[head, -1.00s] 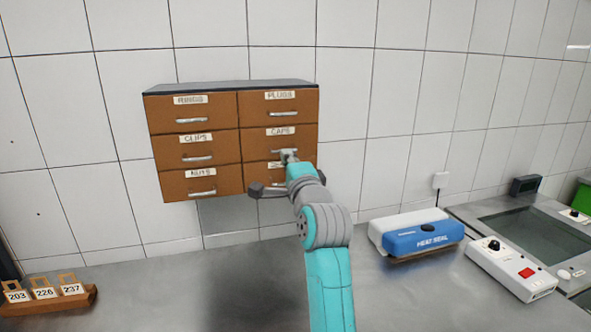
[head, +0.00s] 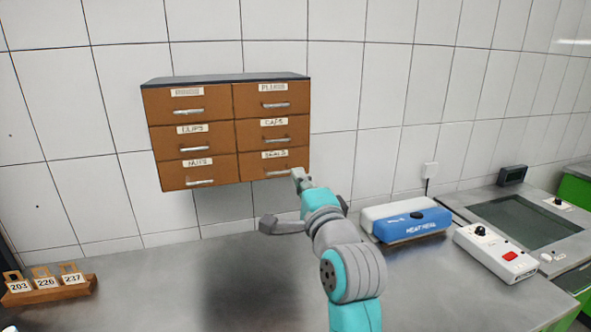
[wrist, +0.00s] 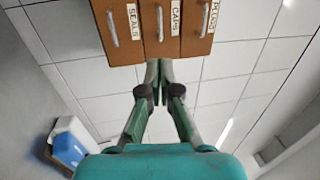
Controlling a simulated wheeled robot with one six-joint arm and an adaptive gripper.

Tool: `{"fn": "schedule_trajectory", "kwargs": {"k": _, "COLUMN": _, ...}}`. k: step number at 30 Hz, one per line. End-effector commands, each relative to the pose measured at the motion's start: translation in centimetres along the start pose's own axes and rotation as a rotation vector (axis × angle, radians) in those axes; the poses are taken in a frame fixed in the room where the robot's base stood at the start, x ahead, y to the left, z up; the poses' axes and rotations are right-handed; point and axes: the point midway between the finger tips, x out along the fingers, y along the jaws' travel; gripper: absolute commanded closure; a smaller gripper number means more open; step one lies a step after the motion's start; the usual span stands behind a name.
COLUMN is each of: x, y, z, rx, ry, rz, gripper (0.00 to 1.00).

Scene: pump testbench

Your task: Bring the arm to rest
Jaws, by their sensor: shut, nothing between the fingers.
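My gripper (head: 300,178) is shut and empty. In the head view it is in front of the lower right corner of the brown drawer cabinet (head: 206,128), just under the SEALS drawer (head: 262,164). In the wrist view the gripper fingers (wrist: 153,78) are together, pointing toward the cabinet (wrist: 145,40) with its SEALS, CAPS and PLUGS drawers. The fingertips overlap the cabinet's edge in the picture; I cannot tell the exact gap. All the drawers in view look closed. My arm reaches up from the bottom of the head view.
A blue and white heat sealer (head: 408,222) sits on the grey bench to the right. A white control box (head: 495,252) with a red button is beside a sunken dark panel (head: 525,222). A wooden rack with number tags (head: 48,290) is at the left. The bench middle (head: 240,290) is clear.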

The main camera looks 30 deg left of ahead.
Motion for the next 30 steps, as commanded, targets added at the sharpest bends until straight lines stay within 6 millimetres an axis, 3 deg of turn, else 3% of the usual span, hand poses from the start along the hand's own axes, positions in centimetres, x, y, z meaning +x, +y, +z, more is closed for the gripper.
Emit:
{"fn": "schedule_trajectory", "kwargs": {"k": 8, "x": -0.6, "y": 0.1, "z": -0.1, "rx": -0.001, "ry": 0.001, "rz": 0.001, "gripper": 1.00}}
{"fn": "schedule_trajectory", "kwargs": {"k": 11, "x": -1.2, "y": 1.3, "z": -0.6, "rx": -0.014, "ry": 0.014, "rz": 0.009, "gripper": 1.00}}
{"fn": "schedule_trajectory", "kwargs": {"k": 14, "x": -2.8, "y": 4.1, "z": -2.0, "rx": -0.050, "ry": 0.046, "rz": 0.025, "gripper": 1.00}}
{"fn": "schedule_trajectory", "kwargs": {"k": 21, "x": -9.8, "y": 13.0, "z": -6.4, "rx": -0.200, "ry": 0.157, "rz": 0.089, "gripper": 1.00}}
{"fn": "schedule_trajectory", "kwargs": {"k": 30, "x": -20.9, "y": 22.1, "z": -9.9, "rx": -0.402, "ry": 0.280, "rz": 0.194, "gripper": 1.00}}
